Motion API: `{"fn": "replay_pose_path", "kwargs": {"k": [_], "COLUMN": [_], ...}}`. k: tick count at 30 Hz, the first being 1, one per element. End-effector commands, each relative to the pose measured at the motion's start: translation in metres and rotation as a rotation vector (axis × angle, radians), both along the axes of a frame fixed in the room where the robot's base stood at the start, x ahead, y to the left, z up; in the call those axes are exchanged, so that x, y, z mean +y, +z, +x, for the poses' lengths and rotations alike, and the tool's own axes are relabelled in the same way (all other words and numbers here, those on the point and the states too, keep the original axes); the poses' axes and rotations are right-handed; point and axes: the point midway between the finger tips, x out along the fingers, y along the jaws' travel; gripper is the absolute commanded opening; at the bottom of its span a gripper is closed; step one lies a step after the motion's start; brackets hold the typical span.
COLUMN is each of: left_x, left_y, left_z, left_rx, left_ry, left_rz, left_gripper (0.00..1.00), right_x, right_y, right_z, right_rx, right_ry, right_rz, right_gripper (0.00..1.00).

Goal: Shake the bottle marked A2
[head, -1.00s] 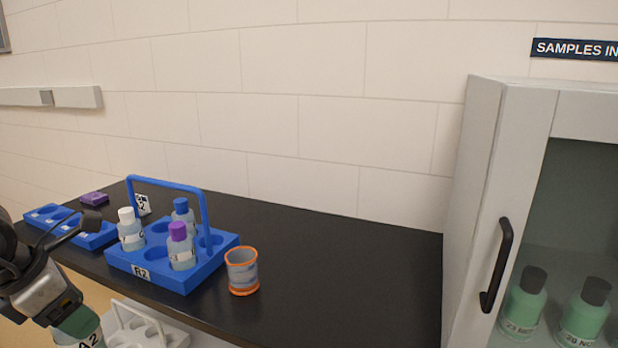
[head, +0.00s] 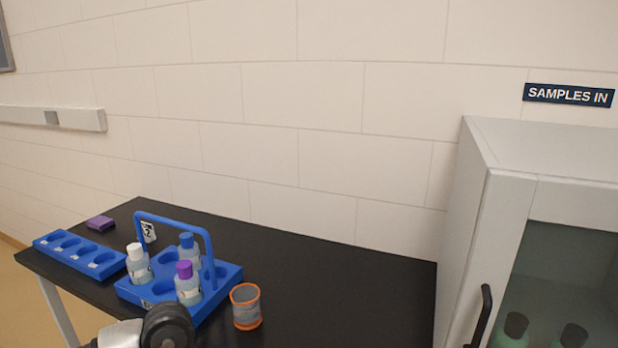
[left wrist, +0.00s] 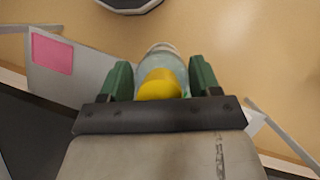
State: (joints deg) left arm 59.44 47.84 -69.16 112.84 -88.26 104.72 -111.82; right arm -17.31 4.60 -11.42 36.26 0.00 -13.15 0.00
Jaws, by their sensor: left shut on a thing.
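My left gripper (left wrist: 161,72) is shut on a bottle with a yellow cap (left wrist: 159,86), seen in the left wrist view between the two green fingers. The bottle's pale body shows beyond the cap, and no label can be read on it now. In the head view only part of my left arm shows at the bottom edge; its fingers and the bottle are out of that picture. My right gripper is in neither view.
A blue carrier (head: 222,284) holds bottles with white, blue and purple caps. An orange-rimmed cup (head: 246,308) stands right of it. A blue rack (head: 62,240) and a purple block (head: 100,223) lie left. A grey cabinet (head: 482,225) closes off the right.

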Motion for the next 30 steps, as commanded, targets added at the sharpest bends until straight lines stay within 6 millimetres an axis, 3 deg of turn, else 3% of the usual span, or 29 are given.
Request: {"fn": "replay_pose_path", "kwargs": {"k": [1, 2, 3, 4, 5, 6, 7, 8, 9, 10, 11, 12, 13, 14, 15, 16, 17, 20, 21, 23, 24, 25, 27, 28, 30], "left_x": [-0.003, -0.004, -0.004, -0.003, -0.003, -0.003, -0.004, -0.004, -0.004, -0.004, -0.003, -0.003, -0.003, -0.004, -0.004, -0.004, -0.004, -0.003, -0.004, -0.004, -0.004, -0.004, -0.003, -0.003, -0.004], "left_y": [0.049, 0.067, 0.065, 0.037, 0.008, -0.011, 0.003, 0.036, 0.065, 0.069, 0.047, 0.007, -0.009, -0.005, 0.036, 0.060, 0.070, -0.005, -0.005, 0.054, 0.070, 0.057, -0.005, -0.012, -0.006], "left_z": [0.002, 0.000, -0.002, -0.005, -0.007, -0.006, -0.002, 0.000, 0.000, -0.001, -0.004, -0.007, -0.006, -0.003, 0.001, 0.000, -0.001, -0.006, -0.003, 0.000, -0.001, -0.003, -0.006, -0.005, -0.002], "left_rx": [-0.028, -0.026, -0.012, 0.006, 0.014, 0.006, -0.011, -0.029, -0.029, -0.019, 0.000, 0.013, 0.009, -0.005, -0.029, -0.031, -0.023, 0.010, -0.005, -0.032, -0.023, -0.007, 0.010, 0.002, -0.011], "left_ry": [-0.042, -0.059, -0.068, -0.072, -0.074, -0.073, -0.076, -0.078, -0.078, -0.076, -0.072, -0.071, -0.070, -0.071, -0.076, -0.078, -0.076, -0.070, -0.070, -0.076, -0.075, -0.071, -0.068, -0.069, -0.072], "left_rz": [-0.008, -0.008, -0.003, 0.002, 0.004, 0.001, -0.005, -0.009, -0.009, -0.006, -0.001, 0.003, 0.001, -0.003, -0.009, -0.009, -0.008, 0.002, -0.003, -0.010, -0.007, -0.003, 0.002, 0.000, -0.005], "left_gripper": [0.16, 0.16, 0.16, 0.16, 0.10, 0.10, 0.10, 0.02, 0.02, 0.02, 0.00, 0.00, 0.00, 0.00, 0.00, 0.00, 0.00, 0.00, 0.00, 0.00, 0.00, 0.00, 0.00, 0.00, 0.00], "right_x": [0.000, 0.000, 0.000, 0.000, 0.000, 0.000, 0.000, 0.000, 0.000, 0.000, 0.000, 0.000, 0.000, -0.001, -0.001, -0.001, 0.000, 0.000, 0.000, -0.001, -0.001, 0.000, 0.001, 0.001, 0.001], "right_y": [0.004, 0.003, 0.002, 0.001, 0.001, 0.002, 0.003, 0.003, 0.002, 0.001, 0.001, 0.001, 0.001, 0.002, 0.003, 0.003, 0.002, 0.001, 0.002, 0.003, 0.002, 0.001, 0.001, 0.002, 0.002], "right_z": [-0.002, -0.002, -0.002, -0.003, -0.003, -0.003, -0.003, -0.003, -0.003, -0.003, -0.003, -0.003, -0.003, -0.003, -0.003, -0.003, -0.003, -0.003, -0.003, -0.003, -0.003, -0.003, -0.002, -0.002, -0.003], "right_rx": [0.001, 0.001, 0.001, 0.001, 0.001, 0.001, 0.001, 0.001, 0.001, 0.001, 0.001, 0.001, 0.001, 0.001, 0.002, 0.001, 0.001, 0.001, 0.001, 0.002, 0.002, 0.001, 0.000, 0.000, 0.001], "right_ry": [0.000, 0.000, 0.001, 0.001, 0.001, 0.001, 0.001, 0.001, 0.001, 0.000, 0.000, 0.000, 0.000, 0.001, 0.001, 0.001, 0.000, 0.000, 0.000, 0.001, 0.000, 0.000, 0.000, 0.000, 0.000], "right_rz": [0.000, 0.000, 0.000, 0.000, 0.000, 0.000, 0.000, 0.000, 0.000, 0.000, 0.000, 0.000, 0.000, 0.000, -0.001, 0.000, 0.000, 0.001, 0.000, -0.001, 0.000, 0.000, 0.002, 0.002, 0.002], "right_gripper": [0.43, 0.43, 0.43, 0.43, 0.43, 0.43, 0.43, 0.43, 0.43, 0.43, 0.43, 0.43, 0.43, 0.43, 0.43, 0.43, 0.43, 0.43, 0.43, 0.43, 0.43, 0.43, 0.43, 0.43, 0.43]}}
